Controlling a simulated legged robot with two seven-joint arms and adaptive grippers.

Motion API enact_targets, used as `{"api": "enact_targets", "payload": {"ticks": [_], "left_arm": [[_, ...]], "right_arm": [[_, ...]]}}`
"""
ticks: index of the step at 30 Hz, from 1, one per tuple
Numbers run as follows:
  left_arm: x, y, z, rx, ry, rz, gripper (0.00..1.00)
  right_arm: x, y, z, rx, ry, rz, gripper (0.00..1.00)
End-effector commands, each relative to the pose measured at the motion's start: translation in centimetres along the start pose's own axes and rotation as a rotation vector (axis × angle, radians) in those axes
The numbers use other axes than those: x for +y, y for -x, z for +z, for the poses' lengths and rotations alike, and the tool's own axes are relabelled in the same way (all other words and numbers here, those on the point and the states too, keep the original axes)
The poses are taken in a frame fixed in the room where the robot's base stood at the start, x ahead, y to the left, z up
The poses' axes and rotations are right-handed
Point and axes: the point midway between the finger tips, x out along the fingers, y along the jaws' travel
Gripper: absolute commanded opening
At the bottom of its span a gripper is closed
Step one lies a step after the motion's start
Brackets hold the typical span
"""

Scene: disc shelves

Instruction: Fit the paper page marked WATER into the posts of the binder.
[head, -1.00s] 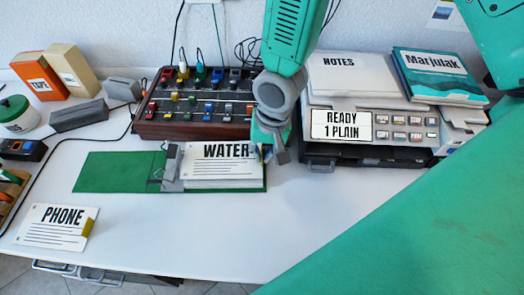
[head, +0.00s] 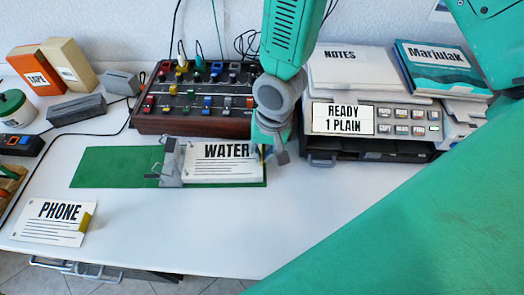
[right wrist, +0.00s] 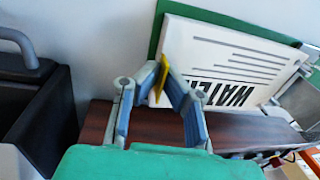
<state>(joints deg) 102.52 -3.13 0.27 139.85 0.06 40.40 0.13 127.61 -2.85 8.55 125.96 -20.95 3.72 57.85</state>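The WATER page (head: 222,169) is white with a yellow tab and lies over the right part of the green binder (head: 112,167). The binder's grey metal post mechanism (head: 170,168) stands at the page's left edge; I cannot tell whether the posts pass through the page. My right gripper (head: 268,152) is at the page's right edge. In the right wrist view its fingers (right wrist: 160,72) close on the yellow tab (right wrist: 158,84) of the WATER page (right wrist: 228,62). My left gripper is not in view.
A PHONE page (head: 52,222) lies on the white table at front left. A button panel (head: 195,120) stands behind the binder. A machine with a READY 1 PLAIN display (head: 343,118) stands right of my gripper. The table front (head: 180,235) is clear.

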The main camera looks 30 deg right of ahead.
Motion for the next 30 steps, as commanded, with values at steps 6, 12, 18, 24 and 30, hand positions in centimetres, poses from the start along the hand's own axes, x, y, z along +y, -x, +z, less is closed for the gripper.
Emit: {"api": "enact_targets", "payload": {"ticks": [6,12,18,24,30], "left_arm": [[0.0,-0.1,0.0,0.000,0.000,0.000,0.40],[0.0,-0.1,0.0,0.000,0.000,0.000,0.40],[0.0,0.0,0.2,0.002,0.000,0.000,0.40],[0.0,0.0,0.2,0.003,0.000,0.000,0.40],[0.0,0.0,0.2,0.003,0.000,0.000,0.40]], "right_arm": [[0.0,-0.2,0.0,0.000,0.000,0.000,0.29],[0.0,-0.2,0.0,0.000,0.001,0.000,0.29],[0.0,0.8,-0.1,0.002,0.000,-0.001,0.29],[-0.1,4.6,-0.2,0.004,-0.001,-0.004,0.29],[-0.1,8.7,-0.1,0.003,-0.001,-0.004,0.29]]}}
